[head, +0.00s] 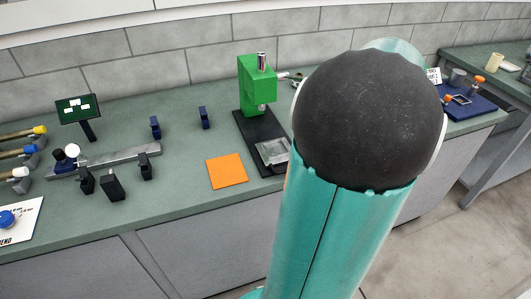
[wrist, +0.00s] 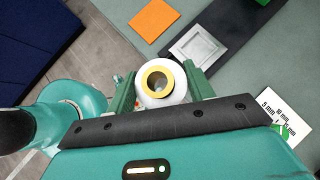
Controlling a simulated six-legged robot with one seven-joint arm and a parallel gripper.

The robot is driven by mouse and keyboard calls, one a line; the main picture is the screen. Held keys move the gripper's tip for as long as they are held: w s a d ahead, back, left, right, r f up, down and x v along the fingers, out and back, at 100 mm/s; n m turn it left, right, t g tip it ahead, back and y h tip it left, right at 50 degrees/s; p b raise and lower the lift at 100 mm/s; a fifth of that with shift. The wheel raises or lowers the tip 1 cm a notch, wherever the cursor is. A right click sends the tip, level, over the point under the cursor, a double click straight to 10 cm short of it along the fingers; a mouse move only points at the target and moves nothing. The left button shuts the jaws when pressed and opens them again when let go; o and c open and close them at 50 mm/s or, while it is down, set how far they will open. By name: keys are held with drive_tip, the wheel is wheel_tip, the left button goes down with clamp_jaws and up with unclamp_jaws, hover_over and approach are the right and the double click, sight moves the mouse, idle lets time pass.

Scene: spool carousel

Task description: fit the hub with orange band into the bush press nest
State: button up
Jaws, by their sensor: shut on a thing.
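The hub with the orange band (wrist: 158,97) is in my gripper (wrist: 160,85) in the wrist view. It shows as a white round body with a yellow-orange ring around a dark bore, seen end-on between the two green fingers. The bush press (head: 254,84) is a green frame on a dark base at the middle of the bench. Its nest (head: 272,151) is a grey metal square on the front of that base; it also shows in the wrist view (wrist: 198,47), just beyond the hub and apart from it. My arm hides the gripper and hub in the head view.
An orange square (head: 227,171) lies left of the press base. A metal rail (head: 105,161) with dark blocks and a small screen (head: 77,107) stand farther left. A white card (wrist: 283,117) lies right of the gripper. A blue tray (head: 468,105) sits at the right.

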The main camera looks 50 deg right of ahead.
drive_tip(key=shift+s+d+f, duration=0.15)
drive_tip(key=shift+s+d, duration=0.05)
drive_tip(key=shift+d, duration=0.05)
drive_tip(key=w+d+f, duration=0.1)
drive_tip(key=w+f, duration=0.2)
drive_tip(key=w, duration=0.1)
drive_tip(key=w+f, duration=0.3)
drive_tip(key=w, duration=0.1)
drive_tip(key=w+d+f, duration=0.1)
drive_tip(key=w+f, duration=0.2)
drive_tip(key=w, duration=0.2)
drive_tip(key=shift+w+d+f, duration=0.1)
drive_tip(key=shift+d, duration=0.25)
drive_tip(key=shift+w+d+f, duration=0.1)
drive_tip(key=shift+w+f, duration=0.05)
drive_tip(key=shift+f, duration=0.75)
drive_tip(key=shift+w+f, duration=0.1)
drive_tip(key=shift+f, duration=0.8)
drive_tip(key=shift+f, duration=0.15)
drive_tip(key=o, duration=1.5)
drive_tip(key=shift+c, duration=0.2)
